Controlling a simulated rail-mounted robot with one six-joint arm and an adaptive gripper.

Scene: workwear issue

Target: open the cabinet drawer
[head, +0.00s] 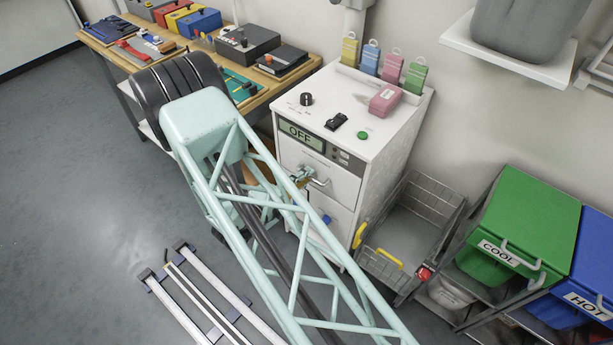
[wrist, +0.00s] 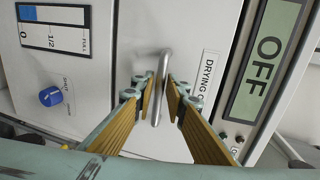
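The white cabinet (head: 372,145) stands right of centre in the head view, with an "OFF" display on its front. Its upper drawer front (head: 338,183) looks flush with the cabinet. The drawer's metal bar handle (head: 319,183) also shows in the wrist view (wrist: 164,66), below the "DRYING" label. My gripper (head: 303,174) is at the handle. In the wrist view my gripper (wrist: 162,86) has its yellow-padded fingers on both sides of the bar, with narrow gaps that look open. Contact with the bar cannot be made out.
A blue knob (wrist: 51,96) is on the lower front. Coloured tags and a pink block (head: 385,98) sit on the cabinet top. A wire basket (head: 410,228) stands at its right, then green (head: 530,215) and blue bins. A wooden workbench (head: 125,62) is at left. The grey floor at left is mostly clear.

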